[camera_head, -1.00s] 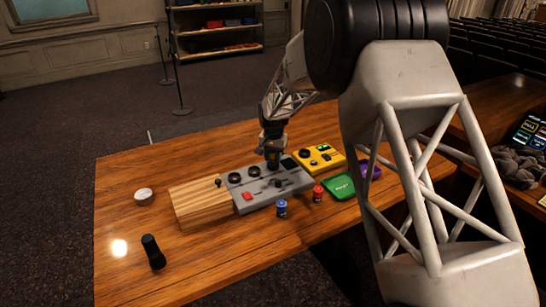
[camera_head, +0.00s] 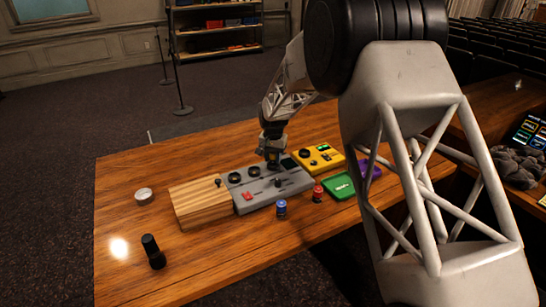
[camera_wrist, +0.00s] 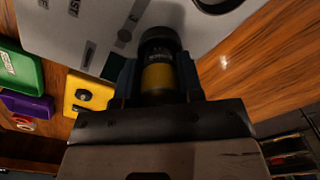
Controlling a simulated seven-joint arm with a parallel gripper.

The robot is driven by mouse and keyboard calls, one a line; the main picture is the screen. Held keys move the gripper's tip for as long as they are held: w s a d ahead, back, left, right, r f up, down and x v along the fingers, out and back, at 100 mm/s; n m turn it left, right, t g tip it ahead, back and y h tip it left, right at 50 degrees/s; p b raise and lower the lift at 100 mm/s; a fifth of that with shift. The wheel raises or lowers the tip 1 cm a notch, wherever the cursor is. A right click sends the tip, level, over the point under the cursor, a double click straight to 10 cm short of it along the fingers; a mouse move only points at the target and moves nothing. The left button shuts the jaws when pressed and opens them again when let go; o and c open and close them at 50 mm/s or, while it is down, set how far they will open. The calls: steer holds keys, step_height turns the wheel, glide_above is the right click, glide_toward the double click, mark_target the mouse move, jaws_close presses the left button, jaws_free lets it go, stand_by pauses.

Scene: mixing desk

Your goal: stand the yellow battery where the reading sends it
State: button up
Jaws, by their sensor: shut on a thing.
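My gripper (camera_head: 273,158) hangs over the back of the grey panel (camera_head: 262,199). In the wrist view my gripper (camera_wrist: 158,88) is shut on the yellow battery (camera_wrist: 158,77), a cylinder with a yellow band and a dark end pointing at the panel (camera_wrist: 95,30). I cannot tell whether that end touches the panel. In the head view the battery is hardly visible at the fingers. The panel has round black knobs, a red button (camera_head: 248,196) and a small dark display (camera_head: 289,163), whose reading I cannot make out. A yellow box (camera_head: 325,163) with a small green display stands behind right.
A blue battery (camera_head: 281,208) and a red battery (camera_head: 318,194) stand in front of the panel. A green pad (camera_head: 338,187) and a purple pad (camera_head: 371,170) lie at the right. A wooden block (camera_head: 200,204) adjoins the panel. A white disc (camera_head: 144,195) and black cylinder (camera_head: 153,252) are left.

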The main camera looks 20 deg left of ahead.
steer(key=shift+f, duration=0.5)
steer(key=o, duration=0.8)
steer(key=shift+r, duration=5.45)
